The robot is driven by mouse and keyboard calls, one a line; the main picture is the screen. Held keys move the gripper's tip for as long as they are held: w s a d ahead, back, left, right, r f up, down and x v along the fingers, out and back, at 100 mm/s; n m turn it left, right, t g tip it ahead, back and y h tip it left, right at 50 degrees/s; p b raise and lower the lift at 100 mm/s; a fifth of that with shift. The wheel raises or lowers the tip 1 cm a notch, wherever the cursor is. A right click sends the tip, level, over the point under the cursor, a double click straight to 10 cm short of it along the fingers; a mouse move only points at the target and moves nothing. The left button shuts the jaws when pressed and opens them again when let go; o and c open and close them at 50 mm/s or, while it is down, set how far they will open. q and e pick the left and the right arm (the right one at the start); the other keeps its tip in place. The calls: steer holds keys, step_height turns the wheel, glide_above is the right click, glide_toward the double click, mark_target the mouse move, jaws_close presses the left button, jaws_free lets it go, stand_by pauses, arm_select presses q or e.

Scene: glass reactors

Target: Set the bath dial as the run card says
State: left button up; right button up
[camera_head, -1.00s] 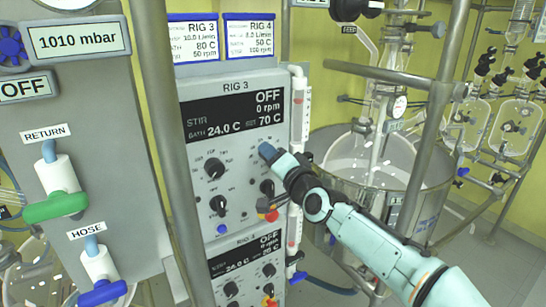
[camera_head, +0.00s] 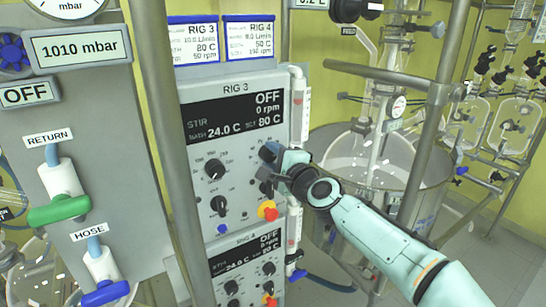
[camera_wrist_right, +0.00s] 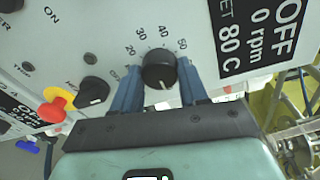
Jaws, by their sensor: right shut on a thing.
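The rig 3 control panel (camera_head: 235,155) reads OFF, 0 rpm, bath 24.0 C and set 80 C. The rig 3 run card (camera_head: 193,40) above it gives 80 C for the bath. My right gripper (camera_head: 270,155) is at the panel's upper right knob, which its fingers mostly hide in the head view. In the right wrist view, the black bath dial (camera_wrist_right: 158,70) sits between the two blue fingers, which are shut on it. Its white mark points toward my gripper's palm. My left gripper is not in view.
A red and yellow stop button (camera_head: 268,211) and a smaller black knob (camera_wrist_right: 92,91) are close below the dial. A second panel (camera_head: 243,268) sits beneath. A steel post (camera_head: 165,130) stands left of the panel, and a vertical tube (camera_head: 299,110) runs along its right edge.

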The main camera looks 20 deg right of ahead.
steer(key=shift+m, duration=0.5)
steer(key=o, duration=1.1)
steer(key=shift+c, duration=0.2)
steer(key=shift+s, duration=0.1)
steer(key=s+d+b, duration=0.1)
steer(key=s, duration=1.2)
steer(key=shift+r, duration=0.4)
